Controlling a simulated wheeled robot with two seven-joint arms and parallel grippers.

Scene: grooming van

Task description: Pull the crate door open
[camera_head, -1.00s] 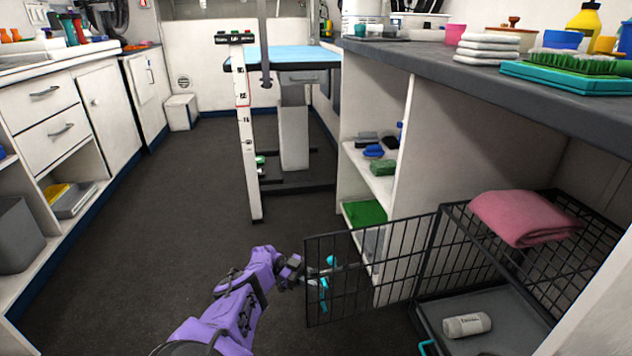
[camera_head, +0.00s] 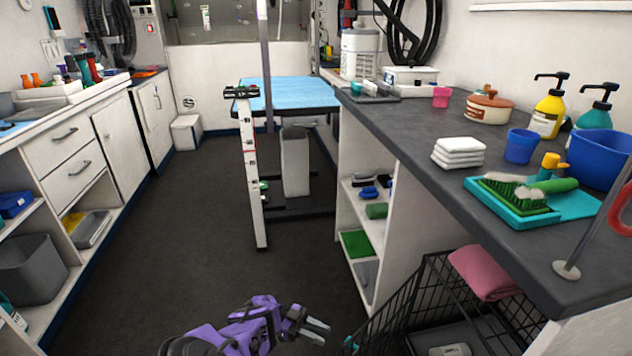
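The black wire crate (camera_head: 500,318) stands under the counter at the lower right, partly cut off by the frame. Its wire door (camera_head: 393,312) stands swung out to the left, its lower part out of frame. A small teal piece (camera_head: 350,344), likely the door's handle, shows at the door's free edge. My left gripper (camera_head: 324,332), on the purple arm, is left of the teal piece and apart from it. Its two grey fingers are spread with nothing between them. My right gripper is not in view.
A folded pink towel (camera_head: 486,272) lies on the crate and a white roll-like item (camera_head: 450,350) lies inside. The counter (camera_head: 420,128) overhangs the crate. The grooming table (camera_head: 290,94) stands further back. The dark floor (camera_head: 190,230) to the left is clear.

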